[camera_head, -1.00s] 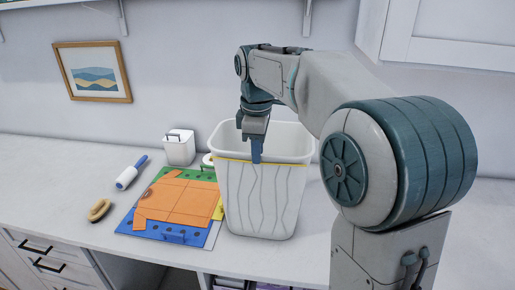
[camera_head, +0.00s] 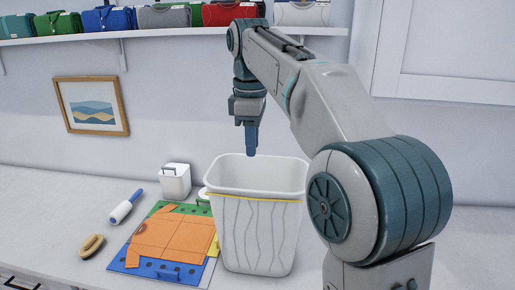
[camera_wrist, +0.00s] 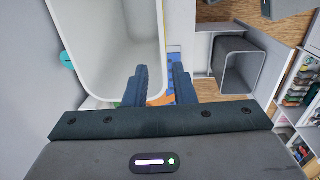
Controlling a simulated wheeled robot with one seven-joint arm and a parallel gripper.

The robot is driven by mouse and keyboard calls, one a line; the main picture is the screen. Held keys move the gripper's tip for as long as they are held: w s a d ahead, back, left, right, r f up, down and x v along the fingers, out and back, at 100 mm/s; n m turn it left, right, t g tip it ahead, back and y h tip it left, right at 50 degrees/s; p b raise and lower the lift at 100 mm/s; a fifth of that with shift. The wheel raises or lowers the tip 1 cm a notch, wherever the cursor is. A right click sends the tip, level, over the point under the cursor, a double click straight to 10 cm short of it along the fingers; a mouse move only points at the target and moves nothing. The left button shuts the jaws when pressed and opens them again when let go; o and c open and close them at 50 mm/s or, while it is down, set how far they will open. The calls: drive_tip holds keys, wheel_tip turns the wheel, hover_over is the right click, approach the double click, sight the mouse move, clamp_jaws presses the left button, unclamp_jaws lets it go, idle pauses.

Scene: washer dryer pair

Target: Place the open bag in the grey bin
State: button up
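The open bag (camera_head: 258,235) stands upright on the counter. It is white with thin grey wavy lines and a yellow band below its open rim. In the wrist view the bag (camera_wrist: 92,40) fills the upper left. My gripper (camera_head: 251,152) points down above the bag's opening, apart from it, in the head view. The wrist view shows its two fingers (camera_wrist: 160,88) spread with a gap and nothing held between them. A grey bin (camera_wrist: 225,70) shows at the right of the wrist view, by a wooden floor. The head view does not show the grey bin.
Left of the bag lie a colourful board (camera_head: 165,245), a white lint roller (camera_head: 122,210) and a brush (camera_head: 92,246). A small white container (camera_head: 174,181) stands behind the board. A shelf (camera_head: 140,36) with several coloured cases runs above. The counter's far left is clear.

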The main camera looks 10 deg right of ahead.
drive_tip(key=s+d+f+m+t, duration=0.1)
drive_tip(key=s+d+f+m, duration=0.1)
drive_tip(key=s+f+m, duration=0.4)
drive_tip(key=s, duration=0.3)
drive_tip(key=shift+s+d+f+t, duration=0.3)
drive_tip(key=shift+d+f, duration=0.1)
drive_tip(key=shift+o, duration=0.6)
drive_tip(key=s+d+f+m+t, duration=0.1)
drive_tip(key=s+d+f+m, duration=0.2)
drive_tip(key=s+f+m, duration=0.5)
drive_tip(key=s+f, duration=0.4)
drive_tip(key=f, duration=0.1)
drive_tip(key=shift+s+f+t, duration=0.2)
drive_tip(key=shift+f+t, duration=0.1)
drive_tip(key=w+a+r+m+g, duration=0.2)
drive_tip(key=w+a+r+m, duration=0.1)
drive_tip(key=w+r+m, duration=0.8)
drive_tip(key=w+a+r+m+g, duration=0.2)
drive_tip(key=w+r+m, duration=0.8)
drive_tip(key=w+m, duration=0.1)
drive_tip(key=f, duration=0.8)
drive_tip(key=w+f, duration=0.1)
drive_tip(key=f, duration=0.3)
drive_tip(key=shift+a+f+p, duration=0.25)
drive_tip(key=shift+p, duration=0.1)
drive_tip(key=shift+f, duration=0.35)
